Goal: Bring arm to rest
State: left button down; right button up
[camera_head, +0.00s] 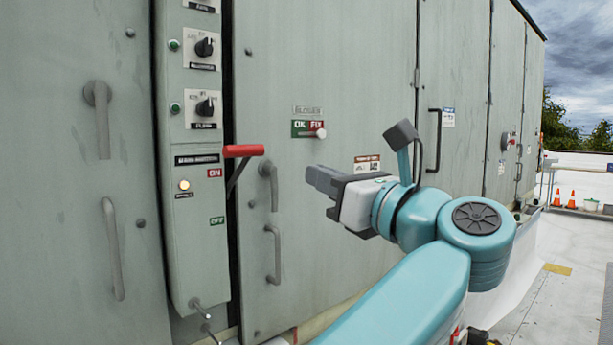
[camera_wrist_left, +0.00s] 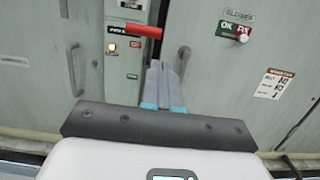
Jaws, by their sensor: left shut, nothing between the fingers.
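My left gripper (camera_head: 318,178) is in front of the grey cabinet doors, with its teal arm coming up from the bottom of the head view. Its dark grey fingers are shut with nothing between them. In the left wrist view the closed fingers (camera_wrist_left: 164,84) point at the cabinet, just below the red lever handle (camera_wrist_left: 134,29) in the picture. In the head view the red lever handle (camera_head: 243,151) is left of the fingertips, with a clear gap between. It sticks out beside the ON label (camera_head: 215,173). My right gripper is not in view.
A control panel (camera_head: 195,250) with knobs and a lit lamp (camera_head: 184,185) stands left of the lever. Door handles (camera_head: 273,253) stick out from the cabinet. Open roof floor (camera_head: 525,320) lies at right, with orange cones (camera_head: 557,198) beyond.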

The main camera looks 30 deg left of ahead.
pick_arm(q)
jog(key=shift+d, duration=0.35)
jog(key=shift+s, duration=0.15)
